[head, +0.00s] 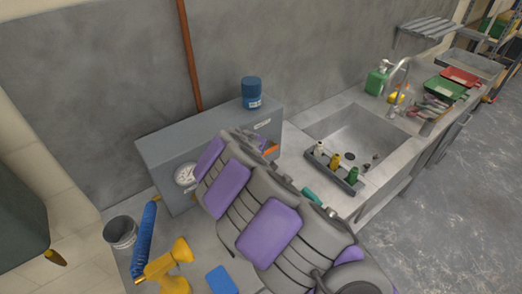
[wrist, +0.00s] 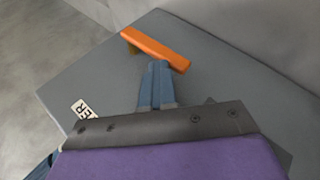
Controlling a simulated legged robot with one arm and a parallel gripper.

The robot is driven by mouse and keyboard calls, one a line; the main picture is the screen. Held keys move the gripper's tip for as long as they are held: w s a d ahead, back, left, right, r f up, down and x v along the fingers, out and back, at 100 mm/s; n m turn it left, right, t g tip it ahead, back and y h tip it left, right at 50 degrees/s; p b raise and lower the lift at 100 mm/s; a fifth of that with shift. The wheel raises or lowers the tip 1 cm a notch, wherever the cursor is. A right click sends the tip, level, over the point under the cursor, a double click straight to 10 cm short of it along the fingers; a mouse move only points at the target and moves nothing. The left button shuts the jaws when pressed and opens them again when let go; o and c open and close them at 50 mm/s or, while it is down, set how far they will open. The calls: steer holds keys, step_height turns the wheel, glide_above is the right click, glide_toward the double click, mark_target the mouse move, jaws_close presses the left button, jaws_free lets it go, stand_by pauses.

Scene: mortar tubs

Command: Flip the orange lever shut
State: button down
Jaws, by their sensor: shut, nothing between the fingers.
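The orange lever (wrist: 155,49) lies across the grey box face in the wrist view, slightly tilted, with a small brass-coloured part at its left end. My gripper (wrist: 155,68) is shut and empty, its fingertips right at the lever's lower edge. I cannot tell whether they touch it. In the head view a small part of the lever (head: 271,147) shows on the right part of the grey box (head: 165,146). My arm covers much of the box front, and my gripper is hidden behind it there.
A sink (head: 355,133) with a dark tray of bottles (head: 331,168) is to the right. A yellow spray bottle (head: 168,266), blue brush (head: 145,238) and grey cup (head: 121,232) are at lower left.

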steer(key=shift+s+d+f, duration=0.1)
steer(key=shift+s+f, duration=0.25)
steer(key=shift+f, duration=0.3)
steer(key=w+a+p+v, duration=0.1)
steer(key=p+v, duration=0.2)
steer(key=v, duration=0.9)
steer(key=shift+s+a+r+p, duration=0.15)
steer(key=shift+a+r+p, duration=0.25)
steer(key=shift+a, duration=0.1)
